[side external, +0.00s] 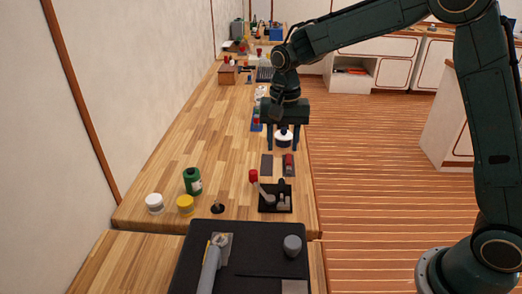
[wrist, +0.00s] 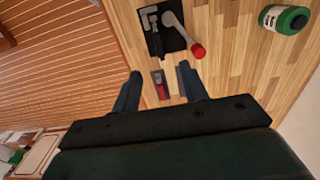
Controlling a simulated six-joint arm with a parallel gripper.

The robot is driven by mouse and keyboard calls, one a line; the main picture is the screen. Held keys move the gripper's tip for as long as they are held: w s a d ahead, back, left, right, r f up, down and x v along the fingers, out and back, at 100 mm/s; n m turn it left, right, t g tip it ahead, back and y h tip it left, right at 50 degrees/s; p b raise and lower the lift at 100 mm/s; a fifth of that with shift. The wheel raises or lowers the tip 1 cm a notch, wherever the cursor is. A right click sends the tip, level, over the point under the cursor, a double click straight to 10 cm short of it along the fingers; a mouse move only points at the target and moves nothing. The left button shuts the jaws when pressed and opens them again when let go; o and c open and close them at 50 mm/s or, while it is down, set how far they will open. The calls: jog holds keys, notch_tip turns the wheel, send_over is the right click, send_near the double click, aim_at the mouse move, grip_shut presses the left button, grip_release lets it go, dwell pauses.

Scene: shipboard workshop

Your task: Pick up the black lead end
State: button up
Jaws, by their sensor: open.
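My gripper (side external: 283,146) is open above the right edge of the wooden bench, fingers pointing down. Its spread fingers also show in the wrist view (wrist: 160,72). A small dark block with red on it (side external: 289,165) lies on the bench just nearer the side camera than the fingers; in the wrist view it appears between the fingertips (wrist: 161,90), apart from them. A flat dark grey pad (side external: 267,165) lies beside it. A round white and dark thing (side external: 283,135) shows between the fingers in the side view. I cannot clearly make out a black lead end.
A toggle clamp with a red knob (side external: 254,177) stands on a black base close by. A green container (side external: 192,181), yellow jar (side external: 185,205) and white jar (side external: 155,204) stand to the left. A black mat (side external: 205,255) lies in front. The bench's middle left is clear.

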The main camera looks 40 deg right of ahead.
send_over(282, 186)
jog(key=shift+w+a+f, duration=0.1)
jog(key=shift+f, duration=2.05)
jog(key=shift+a+f, duration=0.1)
jog(key=shift+f, duration=2.05)
jog(key=shift+f, duration=0.1)
jog(key=shift+d+f, duration=0.1)
jog(key=shift+f, duration=2.4)
jog(key=shift+c, duration=0.4)
grip_shut()
